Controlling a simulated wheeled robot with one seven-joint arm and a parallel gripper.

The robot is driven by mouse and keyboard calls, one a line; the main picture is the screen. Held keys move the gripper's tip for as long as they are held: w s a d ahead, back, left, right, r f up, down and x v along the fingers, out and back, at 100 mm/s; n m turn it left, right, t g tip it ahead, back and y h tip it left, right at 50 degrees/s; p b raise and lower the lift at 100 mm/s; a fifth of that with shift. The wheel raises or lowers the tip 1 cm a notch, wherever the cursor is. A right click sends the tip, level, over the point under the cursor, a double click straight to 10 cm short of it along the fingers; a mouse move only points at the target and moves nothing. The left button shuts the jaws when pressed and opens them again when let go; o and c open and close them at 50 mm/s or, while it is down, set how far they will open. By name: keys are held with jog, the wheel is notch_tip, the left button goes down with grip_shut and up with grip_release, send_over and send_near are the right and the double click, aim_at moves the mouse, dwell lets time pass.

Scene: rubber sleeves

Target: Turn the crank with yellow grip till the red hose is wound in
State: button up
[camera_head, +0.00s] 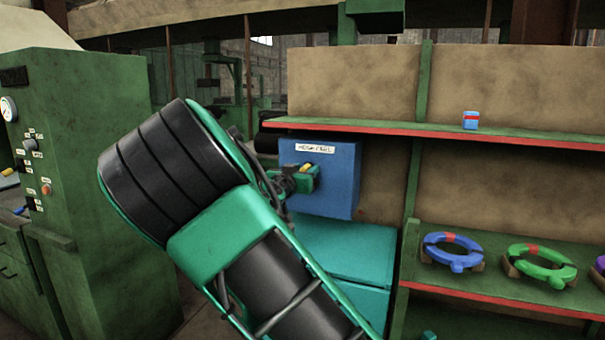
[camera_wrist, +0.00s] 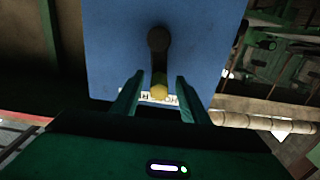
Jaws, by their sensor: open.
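The blue hose reel box (camera_head: 335,190) with a white label is at the middle of the head view, and its face fills the upper part of the wrist view (camera_wrist: 105,45). A dark crank (camera_wrist: 158,40) is on that face, its arm pointing toward my gripper in the wrist view. The yellow grip (camera_wrist: 159,92) is at the crank's end. My gripper (camera_wrist: 158,96) is open, with one green finger on each side of the yellow grip. I see a gap on both sides. In the head view my gripper (camera_head: 298,180) is at the box front. I cannot make out the red hose.
A teal cabinet (camera_head: 350,250) stands below the box. On the right, green shelves with red edges (camera_head: 450,133) hold a blue ring (camera_head: 452,262), a green ring (camera_head: 540,278) and a small blue-red can (camera_head: 470,120). A green machine (camera_head: 90,150) stands left.

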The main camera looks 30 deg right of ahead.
grip_shut()
jog(key=shift+s+d+r+m, duration=0.1)
jog(key=shift+s+d+m, duration=0.1)
jog(key=shift+m, duration=0.6)
grip_release()
jog(key=shift+a, duration=0.1)
jog(key=v, duration=1)
jog(key=shift+s+a, duration=0.2)
jog(key=shift+s, duration=0.05)
